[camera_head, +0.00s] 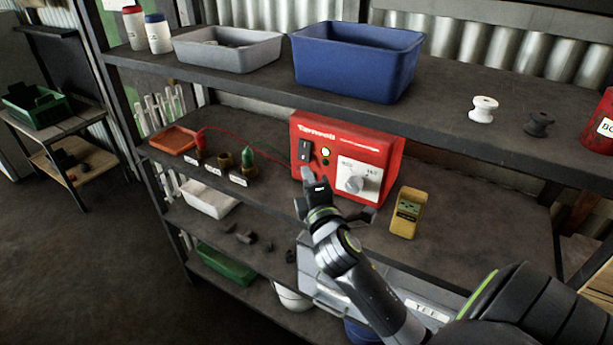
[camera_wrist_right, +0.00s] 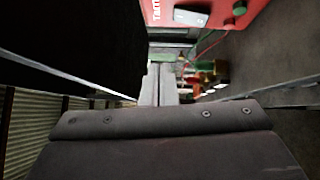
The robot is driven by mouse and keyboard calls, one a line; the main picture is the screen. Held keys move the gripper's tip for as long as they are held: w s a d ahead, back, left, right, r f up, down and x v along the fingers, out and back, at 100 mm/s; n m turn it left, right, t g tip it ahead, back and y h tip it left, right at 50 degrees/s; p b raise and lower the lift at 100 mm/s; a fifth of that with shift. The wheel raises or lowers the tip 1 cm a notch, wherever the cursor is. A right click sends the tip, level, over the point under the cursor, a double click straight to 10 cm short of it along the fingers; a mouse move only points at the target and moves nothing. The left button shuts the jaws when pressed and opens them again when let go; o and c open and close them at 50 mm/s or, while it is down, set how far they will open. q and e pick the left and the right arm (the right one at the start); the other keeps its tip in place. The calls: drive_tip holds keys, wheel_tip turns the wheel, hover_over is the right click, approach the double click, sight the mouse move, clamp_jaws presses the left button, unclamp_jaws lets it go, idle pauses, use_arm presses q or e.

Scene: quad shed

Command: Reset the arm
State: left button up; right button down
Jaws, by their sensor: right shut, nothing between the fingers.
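My right arm comes in from the lower right in the head view. My right gripper (camera_head: 305,183) is shut and empty, in front of the lower left part of a red control box (camera_head: 345,138). The box has a black rocker switch, a small round light and a white dial panel. The gripper partly hides the box's lower edge; I cannot tell whether they touch. In the right wrist view the shut fingers (camera_wrist_right: 156,84) point down the shelf, with the red box (camera_wrist_right: 215,12) at the top edge. My left gripper is not in view.
A yellow meter (camera_head: 408,212) stands right of the box. Small posts, one green-topped (camera_head: 247,160), and an orange tray (camera_head: 173,140) with a red wire are on the left. The upper shelf holds a blue bin (camera_head: 355,62), a grey tray (camera_head: 228,50) and spools (camera_head: 483,108).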

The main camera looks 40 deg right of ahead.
drive_tip(key=s+f+m+g+y, duration=0.2)
drive_tip(key=s+f+m+g, duration=0.6)
drive_tip(key=s+f, duration=0.5)
drive_tip(key=s+a+f+m+g+y, duration=0.25)
drive_tip(key=s+f+m, duration=0.2)
drive_tip(key=s, duration=0.35)
drive_tip(key=s+a+f+m+g+y, duration=0.1)
drive_tip(key=s+a+f+m+g, duration=0.3)
drive_tip(key=s, duration=0.4)
wheel_tip(320, 180, down, 24)
drive_tip(key=d+n, duration=0.1)
drive_tip(key=d, duration=0.1)
drive_tip(key=s+a+f+g, duration=0.1)
drive_tip(key=s+f+g, duration=0.1)
drive_tip(key=s+f, duration=1.2)
drive_tip(key=shift+s+f+y, duration=0.15)
drive_tip(key=shift+f+y, duration=0.2)
drive_tip(key=shift+f, duration=1.05)
